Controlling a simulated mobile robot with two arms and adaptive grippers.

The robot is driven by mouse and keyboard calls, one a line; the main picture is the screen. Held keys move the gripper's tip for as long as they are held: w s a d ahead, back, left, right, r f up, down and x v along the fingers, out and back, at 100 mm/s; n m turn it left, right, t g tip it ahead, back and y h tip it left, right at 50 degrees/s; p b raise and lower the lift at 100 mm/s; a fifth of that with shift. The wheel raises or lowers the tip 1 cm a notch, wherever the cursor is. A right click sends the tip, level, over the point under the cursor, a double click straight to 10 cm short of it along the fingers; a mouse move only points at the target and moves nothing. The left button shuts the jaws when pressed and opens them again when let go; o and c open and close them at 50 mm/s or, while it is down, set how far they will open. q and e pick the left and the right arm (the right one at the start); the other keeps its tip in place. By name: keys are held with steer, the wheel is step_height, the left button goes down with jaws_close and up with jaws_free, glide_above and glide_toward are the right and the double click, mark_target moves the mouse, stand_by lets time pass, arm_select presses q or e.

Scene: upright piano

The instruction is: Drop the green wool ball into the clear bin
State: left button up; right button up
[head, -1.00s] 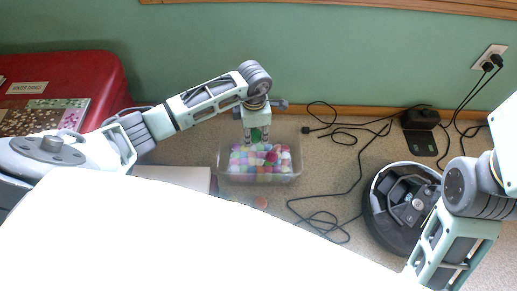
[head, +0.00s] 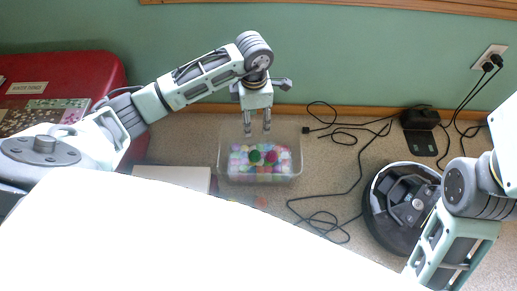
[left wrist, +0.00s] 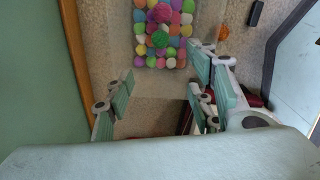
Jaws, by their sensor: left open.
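The clear bin (head: 290,177) stands on the floor by the wall, filled with many coloured balls. The green wool ball (head: 255,156) lies on top of these balls, inside the bin, beside a dark red ball (head: 270,157). My left gripper (head: 258,131) is open and empty above the back part of the bin, apart from the green ball. In the left wrist view its spread fingers (left wrist: 160,105) have nothing between them, and the coloured balls (left wrist: 160,30) show at the top. My right arm shows at the right, but its gripper is out of the picture.
An orange ball (head: 262,201) lies on the floor in front of the bin. Black cables (head: 350,180) and a round black device (head: 400,205) are to the right. A red piece of furniture (head: 100,70) stands at the left. The green wall (head: 330,60) is close behind.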

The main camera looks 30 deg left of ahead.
arm_select(q)
step_height(320, 180, up, 4)
steer(key=shift+f, duration=0.1)
steer(key=shift+s+d, duration=0.1)
stand_by(0.4)
